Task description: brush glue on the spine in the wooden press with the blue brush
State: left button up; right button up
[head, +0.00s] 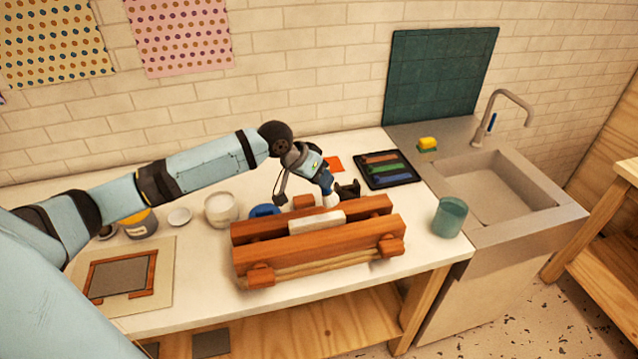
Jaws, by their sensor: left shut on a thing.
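The wooden press (252,256) stands near the front of the white worktop. A pale spine (316,222) shows between its two reddish-brown beams. My left gripper (334,188) is above the back right part of the press, shut on the blue brush (326,180). The brush points down, with its white bristles just behind the spine's right end in the picture. I cannot tell whether the bristles touch the spine or the press. The gripper's fingers are partly hidden around the brush. My right gripper is not in view.
A white jar (221,210), a blue round item (264,211), a small white dish (180,216) and a yellow-banded pot (138,223) stand left of the press. A black tray (408,179) lies behind right, and a teal cup (449,217) stands right, near the sink (500,195).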

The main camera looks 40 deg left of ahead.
pick_arm(q)
notch_tip(320, 180, up, 2)
jog(key=shift+a+r, duration=0.1)
jog(key=shift+r, duration=0.1)
jog(key=shift+s+r, duration=0.1)
jog(key=shift+r, duration=0.6)
